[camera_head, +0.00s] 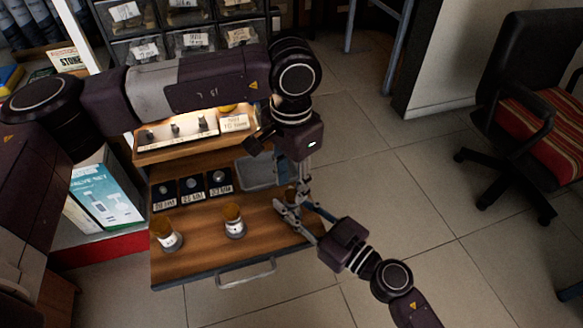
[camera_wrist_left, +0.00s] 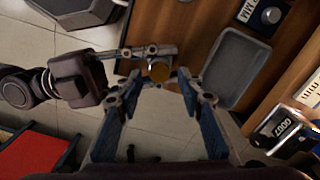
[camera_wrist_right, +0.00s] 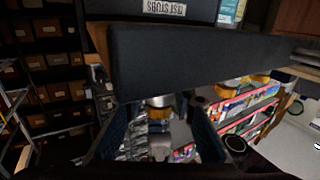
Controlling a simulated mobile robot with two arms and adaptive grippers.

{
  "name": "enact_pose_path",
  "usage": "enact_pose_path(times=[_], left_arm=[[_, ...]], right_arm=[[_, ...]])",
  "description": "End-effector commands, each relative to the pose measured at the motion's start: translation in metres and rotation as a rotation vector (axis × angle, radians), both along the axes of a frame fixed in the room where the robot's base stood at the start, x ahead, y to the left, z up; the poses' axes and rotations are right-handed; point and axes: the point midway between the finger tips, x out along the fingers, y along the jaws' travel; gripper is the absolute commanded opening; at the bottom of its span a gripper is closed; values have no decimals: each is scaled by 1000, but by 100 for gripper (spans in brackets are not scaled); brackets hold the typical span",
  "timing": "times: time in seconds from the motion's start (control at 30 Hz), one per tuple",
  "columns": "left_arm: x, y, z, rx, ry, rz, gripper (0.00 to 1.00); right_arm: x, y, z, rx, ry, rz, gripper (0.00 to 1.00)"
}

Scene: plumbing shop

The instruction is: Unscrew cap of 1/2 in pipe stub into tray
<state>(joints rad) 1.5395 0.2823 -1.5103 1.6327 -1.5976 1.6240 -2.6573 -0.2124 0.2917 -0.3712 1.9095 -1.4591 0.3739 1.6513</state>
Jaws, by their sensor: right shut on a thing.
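The right-hand pipe stub with its brass-coloured cap (camera_head: 291,195) stands near the right end of the wooden bench; the cap (camera_wrist_left: 158,71) also shows in the left wrist view. My right gripper (camera_head: 293,209) reaches in from the lower right and is shut on this stub, below the cap. My left gripper (camera_head: 302,187) points down from above. Its fingers (camera_wrist_left: 160,78) are apart, one on each side of the cap, and contact cannot be told. The grey tray (camera_head: 256,174) lies just behind the stub and looks empty; it is also in the left wrist view (camera_wrist_left: 236,68).
Two other capped stubs stand on the bench (camera_head: 195,263), at left (camera_head: 167,236) and middle (camera_head: 234,222). Black labelled size blocks (camera_head: 192,187) lie behind them. A lit shelf (camera_head: 180,143) and bins are at the back. Open floor lies right of the bench.

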Motion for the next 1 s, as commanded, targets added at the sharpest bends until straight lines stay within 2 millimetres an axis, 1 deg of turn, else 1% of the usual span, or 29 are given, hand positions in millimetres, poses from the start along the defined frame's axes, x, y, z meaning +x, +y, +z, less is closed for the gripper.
enact_pose_path(times=[0.03,0.1,0.2,0.5,0.57,0.83,1.0], left_arm=[[0,0,-7,2,3,1,35],[0,0,-14,1,2,1,35],[0,0,-20,1,1,1,35],[0,0,-23,0,0,1,35],[0,0,-23,0,0,1,29],[0,0,-22,1,-1,2,0],[0,0,-22,1,-1,11,0]], right_arm=[[0,0,-1,-1,1,0,0],[0,0,-1,-1,1,0,0],[0,0,-1,-1,1,-1,0],[0,0,-1,-1,1,0,0],[0,0,-1,-1,1,0,0],[0,0,-1,-1,1,0,0],[0,0,-1,-1,1,0,0]])
